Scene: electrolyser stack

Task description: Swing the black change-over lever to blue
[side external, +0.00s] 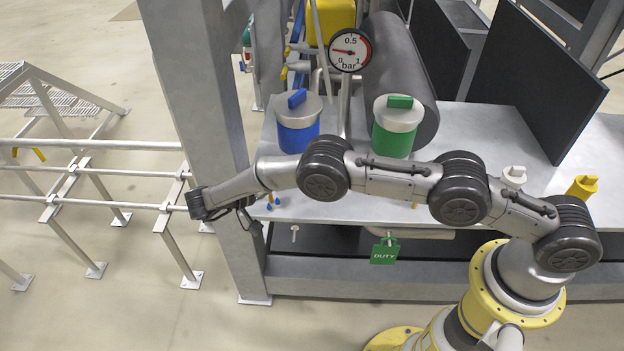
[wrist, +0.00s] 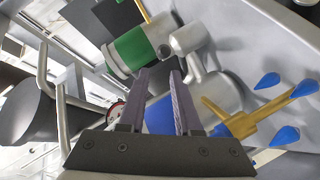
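I cannot make out a black change-over lever in either view. The blue-bodied canister (side external: 298,132) stands on the grey bench, left of the green-bodied canister (side external: 393,143). In the wrist view the green canister (wrist: 135,50) is beyond my fingers, and the blue canister (wrist: 160,115) is partly hidden behind them. A grey T-shaped fitting (wrist: 190,40) stands just beyond the fingertips. In the side view my wrist is at the bench's left front, and the fingers are hard to make out.
A yellow forked part (wrist: 236,120) and blue drop shapes (wrist: 285,136) are right of my fingers. A pressure gauge (side external: 350,50) stands behind the canisters. A green DUTY tag (side external: 384,252) hangs at the bench front. A steel post (side external: 205,90) and rails (side external: 90,144) are at left.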

